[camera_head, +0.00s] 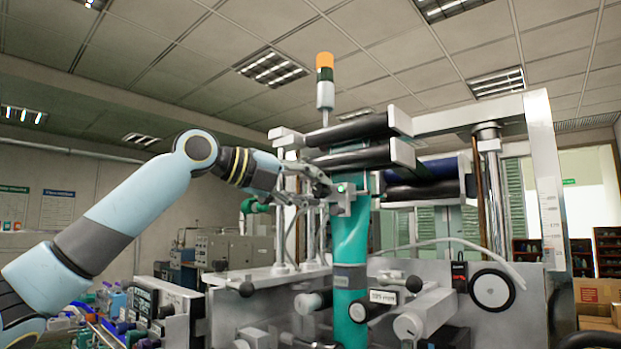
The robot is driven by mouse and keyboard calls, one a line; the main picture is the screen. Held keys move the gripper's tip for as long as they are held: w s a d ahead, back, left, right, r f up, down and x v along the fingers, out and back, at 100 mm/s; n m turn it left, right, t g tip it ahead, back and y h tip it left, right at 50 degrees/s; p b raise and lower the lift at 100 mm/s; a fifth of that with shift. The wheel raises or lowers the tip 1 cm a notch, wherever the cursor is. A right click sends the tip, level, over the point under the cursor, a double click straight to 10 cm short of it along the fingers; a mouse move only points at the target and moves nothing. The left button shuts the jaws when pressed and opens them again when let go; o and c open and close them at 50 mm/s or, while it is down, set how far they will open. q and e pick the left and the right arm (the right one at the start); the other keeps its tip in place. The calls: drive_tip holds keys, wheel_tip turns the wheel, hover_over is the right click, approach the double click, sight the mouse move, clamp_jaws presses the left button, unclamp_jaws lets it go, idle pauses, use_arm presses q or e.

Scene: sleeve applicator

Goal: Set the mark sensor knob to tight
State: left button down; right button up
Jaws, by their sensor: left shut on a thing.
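The mark sensor is a small grey box (343,199) with a lit green lamp, in the middle of the head view beside the upper end of the teal sleeve (350,240). My left arm reaches in from the left, and my left gripper (325,186) is at the left side of the sensor box. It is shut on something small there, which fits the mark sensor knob. The fingers hide the knob, so its setting cannot be read. My right gripper is out of view.
Black rollers (348,130) sit above the sensor, with the orange-topped signal tower (325,82) behind. A light upright frame (546,180) stands at right. Space left of the machine above my arm is open.

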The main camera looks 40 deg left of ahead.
use_arm(q)
drive_tip(key=shift+d+r+m+p, duration=0.15)
drive_tip(key=shift+m+p, duration=0.15)
drive_tip(key=shift+m, duration=0.5)
drive_tip(key=shift+m+y, duration=0.6)
drive_tip(key=shift+y, duration=0.1)
drive_tip(key=m+y, duration=0.1)
drive_tip(key=m, duration=0.1)
drive_tip(key=m+g+y, duration=0.1)
drive_tip(key=m, duration=0.1)
drive_tip(key=shift+d+y, duration=0.2)
drive_tip(key=shift+y, duration=0.1)
drive_tip(key=c, duration=1)
unclamp_jaws()
drive_tip(key=shift+s, duration=0.1)
